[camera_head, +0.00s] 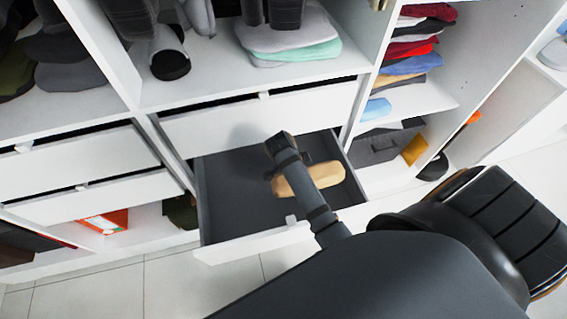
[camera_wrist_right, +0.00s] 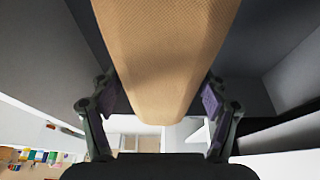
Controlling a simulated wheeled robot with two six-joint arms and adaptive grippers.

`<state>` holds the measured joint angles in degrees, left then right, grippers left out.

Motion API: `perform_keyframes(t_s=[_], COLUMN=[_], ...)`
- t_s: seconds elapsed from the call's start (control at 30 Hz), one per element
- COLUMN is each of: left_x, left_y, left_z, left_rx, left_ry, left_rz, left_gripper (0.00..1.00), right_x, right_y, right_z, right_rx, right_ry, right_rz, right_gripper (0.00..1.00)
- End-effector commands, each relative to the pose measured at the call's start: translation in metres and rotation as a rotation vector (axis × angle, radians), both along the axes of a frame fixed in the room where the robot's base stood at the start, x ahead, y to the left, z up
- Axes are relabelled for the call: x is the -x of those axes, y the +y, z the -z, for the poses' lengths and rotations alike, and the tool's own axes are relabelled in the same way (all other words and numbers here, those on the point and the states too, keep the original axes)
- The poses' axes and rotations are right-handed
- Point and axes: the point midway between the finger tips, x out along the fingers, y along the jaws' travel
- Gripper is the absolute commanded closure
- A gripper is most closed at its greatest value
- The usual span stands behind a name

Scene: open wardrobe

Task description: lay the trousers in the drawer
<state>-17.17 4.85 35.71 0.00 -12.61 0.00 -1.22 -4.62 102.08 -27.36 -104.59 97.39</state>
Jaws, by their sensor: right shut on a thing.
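The tan folded trousers (camera_head: 296,184) are inside the outline of the open lower drawer (camera_head: 225,205), in its right half. My dark arm link crosses in front of them and hides their middle. In the right wrist view the trousers (camera_wrist_right: 165,55) fill the space between the two fingers of my right gripper (camera_wrist_right: 160,100), which is shut on them. In the head view this gripper (camera_head: 303,160) is mostly hidden by my arm. I cannot tell whether the trousers touch the drawer floor. My left gripper is not in view.
The drawer's left part is empty. A shut drawer (camera_head: 260,118) is just above it, and shelves with folded clothes (camera_head: 290,35) are higher up. A grey box (camera_head: 375,148) and an orange item (camera_head: 415,150) sit in the compartment to the right. Floor tiles (camera_head: 115,285) are clear in front.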

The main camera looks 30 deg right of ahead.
Motion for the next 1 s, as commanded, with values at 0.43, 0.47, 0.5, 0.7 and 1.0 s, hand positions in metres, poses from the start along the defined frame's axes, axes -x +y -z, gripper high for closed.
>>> perform_keyframes(t_s=[0.43, 0.47, 0.5, 0.7, 1.0], left_x=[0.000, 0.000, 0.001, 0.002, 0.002], left_y=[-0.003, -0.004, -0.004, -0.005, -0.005], left_z=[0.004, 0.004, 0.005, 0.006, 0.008], left_rx=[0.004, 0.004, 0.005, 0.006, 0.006], left_ry=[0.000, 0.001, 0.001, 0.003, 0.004], left_rz=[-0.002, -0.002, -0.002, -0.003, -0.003], left_gripper=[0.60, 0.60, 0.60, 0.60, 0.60], right_x=[0.001, 0.001, 0.001, 0.001, 0.001], right_y=[0.000, 0.000, 0.000, 0.000, 0.000], right_z=[0.057, 0.063, 0.070, 0.085, 0.089], right_rx=[0.000, 0.000, 0.000, 0.000, 0.000], right_ry=[0.002, 0.004, 0.003, 0.001, 0.001], right_rz=[0.000, 0.001, 0.000, 0.001, 0.001], right_gripper=[0.63, 0.63, 0.63, 0.63, 0.63])
